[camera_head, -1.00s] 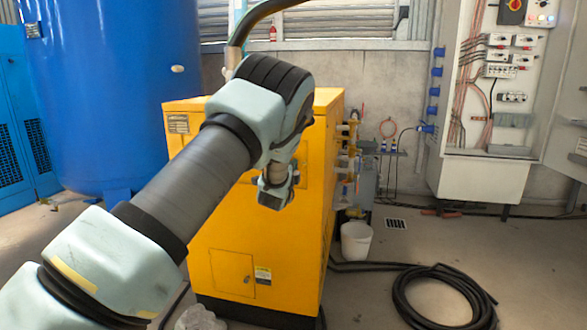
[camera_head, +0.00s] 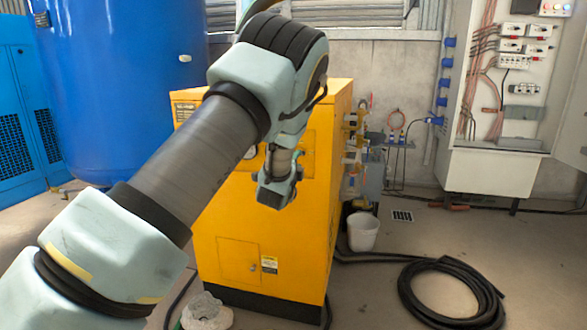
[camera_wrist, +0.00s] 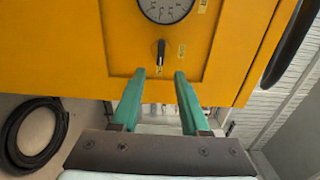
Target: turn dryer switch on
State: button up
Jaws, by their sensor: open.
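The dryer is a yellow cabinet (camera_head: 235,245) in the middle of the head view. In the wrist view its yellow panel (camera_wrist: 85,50) fills the upper part. A small dark switch lever (camera_wrist: 160,50) points up and down the picture below a round gauge (camera_wrist: 165,8). My gripper (camera_wrist: 165,72) has two green fingers, apart and empty. Their tips lie just below the switch in the picture, one to each side. I see no contact with it. In the head view my wrist is in front of the cabinet, and my arm hides the switch and fingers.
Valves and pipes (camera_head: 352,150) stick out at the cabinet's right side. A white bucket (camera_head: 362,232) and a coiled black hose (camera_head: 408,292) are on the floor to the right. A blue tank (camera_head: 120,90) stands at the left, and an open electrical cabinet (camera_head: 490,172) at the right.

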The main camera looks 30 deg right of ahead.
jog(key=v, duration=0.5)
jog(key=shift+a, duration=0.1)
dwell(0.3)
jog(key=w+a+f+n+g+y, duration=0.2)
jog(key=a+n+y, duration=0.35)
jog(key=a, duration=0.75)
jog(key=w+a+f+n+g+y, duration=0.1)
jog(key=a+f+n+y, duration=0.15)
jog(key=a+n, duration=0.75)
jog(key=s+a+n+g+y, duration=0.25)
jog(key=s+a, duration=0.35)
jog(key=a, duration=0.6)
jog(key=s+a+n+g+y, duration=0.1)
jog(key=s+a+n+g, duration=0.25)
jog(key=s+a, duration=0.35)
jog(key=s+a+n+g+y, duration=0.1)
jog(key=s+a+n+g, duration=0.3)
jog(key=s, duration=0.6)
notch_tip(320, 180, up, 15)
jog(key=t+p, duration=0.1)
jog(key=p, duration=1.4)
jog(key=shift+w+f, duration=0.15)
jog(key=shift+w, duration=0.3)
jog(key=shift+h, duration=0.25)
